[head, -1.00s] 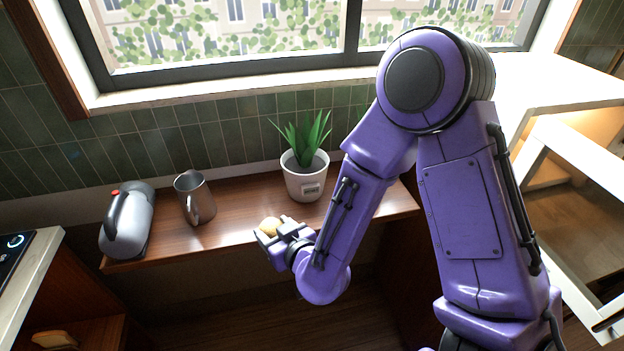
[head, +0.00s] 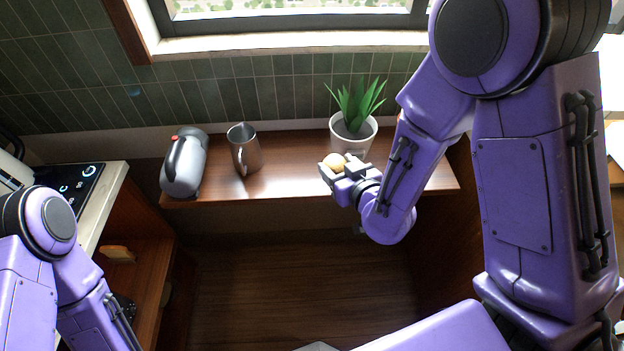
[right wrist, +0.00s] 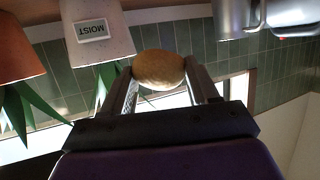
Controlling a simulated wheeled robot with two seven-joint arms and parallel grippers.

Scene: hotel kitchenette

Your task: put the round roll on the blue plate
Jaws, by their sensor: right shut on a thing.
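The round roll (head: 335,161) is tan and sits between the fingers of my right gripper (head: 337,170). In the right wrist view the roll (right wrist: 158,69) is pinched between the two fingertips (right wrist: 160,75). My left arm shows at the lower left of the head view, but its gripper is out of frame. No blue plate shows in any frame.
A wooden shelf (head: 285,178) carries a grey kettle (head: 184,165), a metal pitcher (head: 244,150) and a potted plant (head: 352,138). A counter with a black cooktop (head: 80,188) stands at the left. A bread-like item (head: 118,254) lies on a lower shelf below it.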

